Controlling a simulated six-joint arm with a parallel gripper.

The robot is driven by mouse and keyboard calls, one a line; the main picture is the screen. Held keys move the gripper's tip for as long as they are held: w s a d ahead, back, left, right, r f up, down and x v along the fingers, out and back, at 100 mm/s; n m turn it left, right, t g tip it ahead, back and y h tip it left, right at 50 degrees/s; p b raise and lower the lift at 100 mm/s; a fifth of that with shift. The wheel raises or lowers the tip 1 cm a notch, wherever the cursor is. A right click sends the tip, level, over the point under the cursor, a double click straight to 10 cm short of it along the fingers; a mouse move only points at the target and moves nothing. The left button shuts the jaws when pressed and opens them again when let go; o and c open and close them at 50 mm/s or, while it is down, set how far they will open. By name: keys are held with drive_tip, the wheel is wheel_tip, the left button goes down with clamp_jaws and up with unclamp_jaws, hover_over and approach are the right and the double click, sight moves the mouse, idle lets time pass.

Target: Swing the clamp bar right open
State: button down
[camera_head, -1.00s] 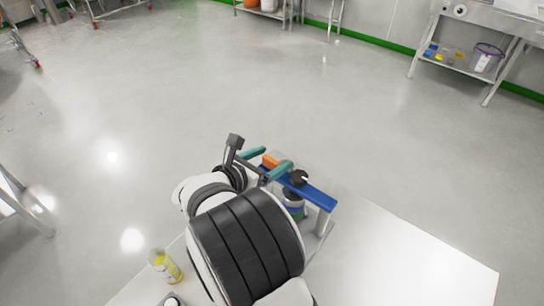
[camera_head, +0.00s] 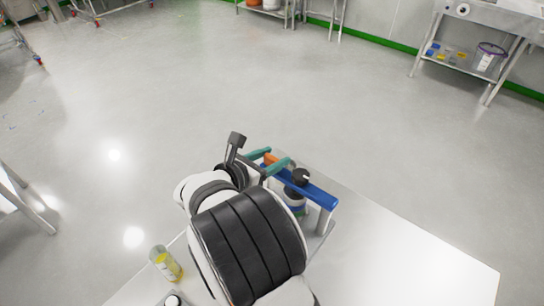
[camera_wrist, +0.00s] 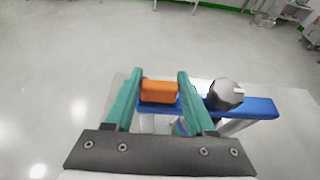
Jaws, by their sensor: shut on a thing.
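The clamp bar is a blue bar (camera_head: 316,194) with an orange grip (camera_wrist: 159,91) near one end. It lies across the top of a stand on the white table, over a jar-like container (camera_head: 294,199) with a dark knob (camera_head: 300,177) above it. My gripper (camera_wrist: 160,88) has teal fingers, one on each side of the orange grip, and is shut on it. In the head view my gripper (camera_head: 267,162) is at the bar's far left end. My arm hides part of the stand. The bar's right end rests over a grey post (camera_head: 324,219).
A small bottle with yellow contents (camera_head: 165,263) stands at the table's left edge, beside my arm. The white table (camera_head: 420,262) is clear to the right. Steel benches (camera_head: 470,60) stand far off along the wall.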

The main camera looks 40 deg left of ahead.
drive_tip(key=shift+w, duration=0.1)
drive_tip(key=w+d+m+g+h, duration=0.2)
drive_tip(key=w+d+m+h, duration=0.1)
drive_tip(key=w+m+h, duration=0.4)
drive_tip(key=shift+w+d+m+g+h, duration=0.2)
drive_tip(key=shift+w+m+g+h, duration=0.15)
drive_tip(key=shift+w+h, duration=0.6)
drive_tip(key=shift+w+y, duration=0.25)
drive_tip(key=shift+w, duration=0.05)
drive_tip(key=shift+c, duration=1.2)
unclamp_jaws()
drive_tip(key=shift+r, duration=0.15)
